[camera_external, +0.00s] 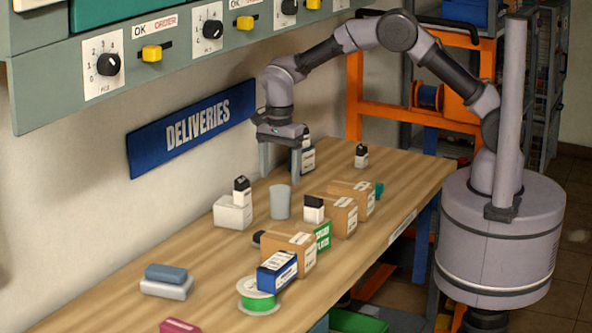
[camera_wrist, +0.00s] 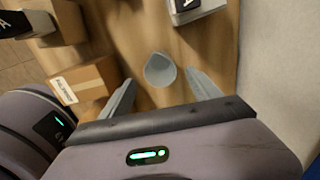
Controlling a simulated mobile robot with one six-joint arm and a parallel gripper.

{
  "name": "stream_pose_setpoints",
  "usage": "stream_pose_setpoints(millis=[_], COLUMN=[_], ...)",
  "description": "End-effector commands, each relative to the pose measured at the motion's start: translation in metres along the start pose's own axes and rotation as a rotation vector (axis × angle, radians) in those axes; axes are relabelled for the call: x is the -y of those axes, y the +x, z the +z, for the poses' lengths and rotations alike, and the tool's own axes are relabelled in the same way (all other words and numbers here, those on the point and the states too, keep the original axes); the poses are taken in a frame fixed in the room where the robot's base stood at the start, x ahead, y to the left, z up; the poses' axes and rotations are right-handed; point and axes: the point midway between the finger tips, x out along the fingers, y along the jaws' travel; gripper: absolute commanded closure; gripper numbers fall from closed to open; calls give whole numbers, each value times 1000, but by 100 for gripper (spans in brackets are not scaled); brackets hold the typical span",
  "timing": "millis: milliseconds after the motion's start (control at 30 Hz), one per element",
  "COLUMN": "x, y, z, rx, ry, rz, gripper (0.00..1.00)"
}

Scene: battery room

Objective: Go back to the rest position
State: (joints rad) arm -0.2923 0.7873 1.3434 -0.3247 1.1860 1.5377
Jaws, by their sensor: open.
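My gripper (camera_external: 280,174) is open and empty, pointing down above the wooden table (camera_external: 110,298). A grey cup (camera_external: 280,202) stands upright on the table just below the fingers. In the wrist view the cup (camera_wrist: 160,69) shows between and beyond the tips of my gripper (camera_wrist: 160,80), with no contact to be seen. My arm reaches over the table from its base at the right.
A white box (camera_external: 232,213) with a dark-topped bottle is left of the cup. Several cardboard boxes (camera_external: 289,255) stand to the right and in front. A green spool (camera_external: 257,297) lies nearer. A wall panel with knobs (camera_external: 108,64) overhangs the table's back.

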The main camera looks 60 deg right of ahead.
Motion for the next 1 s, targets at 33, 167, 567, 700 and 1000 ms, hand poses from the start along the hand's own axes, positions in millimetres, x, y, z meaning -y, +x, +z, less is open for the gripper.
stream_pose_setpoints(millis=[33,167,567,700,1000], x=[0,0,0,-2,-125], y=[-15,-35,-40,-41,-108], z=[0,0,0,-2,-72], rx=[1,0,-1,0,32], ry=[0,0,0,-5,-379], rz=[-1,-1,1,-1,-109], gripper=[28,28,28,28,28])
